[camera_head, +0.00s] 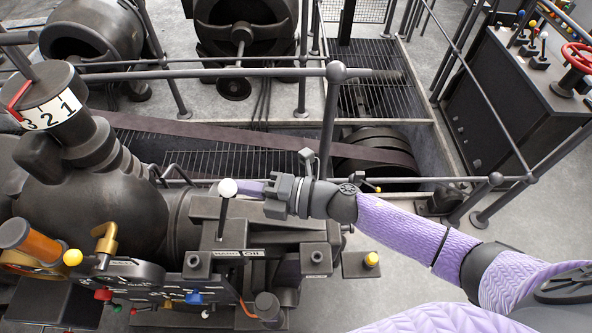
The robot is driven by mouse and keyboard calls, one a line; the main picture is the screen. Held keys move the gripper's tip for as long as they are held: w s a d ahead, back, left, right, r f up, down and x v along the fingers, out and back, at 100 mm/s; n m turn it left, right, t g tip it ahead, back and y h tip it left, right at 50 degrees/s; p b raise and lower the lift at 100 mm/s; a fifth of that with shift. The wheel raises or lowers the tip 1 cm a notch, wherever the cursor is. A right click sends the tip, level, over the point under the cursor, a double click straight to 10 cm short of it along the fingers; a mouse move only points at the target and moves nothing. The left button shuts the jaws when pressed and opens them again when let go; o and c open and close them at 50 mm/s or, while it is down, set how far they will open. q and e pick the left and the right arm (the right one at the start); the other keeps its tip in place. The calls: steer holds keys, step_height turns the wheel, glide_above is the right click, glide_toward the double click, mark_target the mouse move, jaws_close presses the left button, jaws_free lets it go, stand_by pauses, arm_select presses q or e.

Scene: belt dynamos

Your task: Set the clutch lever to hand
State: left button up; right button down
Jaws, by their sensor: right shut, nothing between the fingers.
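A lever with a white ball knob (228,188) and a dark shaft rises from a slot in the dark machine block. It stands nearly upright, its foot above the left part of a small white label plate (239,253). The plate seems to read "HAND" at left and "OIL" at right, but the print is small. My right gripper (243,187) comes in from the right. Its purple fingers are shut and empty, with their tips just right of the knob. I cannot tell whether they touch it. My left gripper is not in view.
A grey handrail (205,73) crosses behind the lever, with a post (328,115) near my right gripper. A panel with coloured knobs (150,283) lies at lower left. A brown belt (240,135) runs behind. A cabinet with a red handwheel (578,57) stands at right.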

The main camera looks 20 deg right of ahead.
steer(key=a, duration=0.1)
steer(key=a+r+p, duration=0.1)
steer(key=w+a+h, duration=0.1)
steer(key=shift+r+p, duration=0.35)
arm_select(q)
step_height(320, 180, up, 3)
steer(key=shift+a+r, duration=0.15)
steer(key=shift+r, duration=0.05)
arm_select(e)
steer(key=shift+w+a+f+g, duration=0.1)
steer(key=shift+a+f+g, duration=0.05)
steer(key=shift+a, duration=0.35)
steer(key=shift+w+a+f+g, duration=0.1)
steer(key=shift+a+g, duration=0.05)
steer(key=shift+a, duration=0.3)
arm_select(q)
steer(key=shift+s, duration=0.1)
arm_select(e)
steer(key=shift+f, duration=0.1)
glide_toward(227, 183)
steer(key=d+f, duration=0.2)
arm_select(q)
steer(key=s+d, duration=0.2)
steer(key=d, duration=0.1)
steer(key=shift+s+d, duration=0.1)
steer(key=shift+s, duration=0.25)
arm_select(e)
steer(key=shift+w+d+r, duration=0.1)
steer(key=shift+d, duration=0.1)
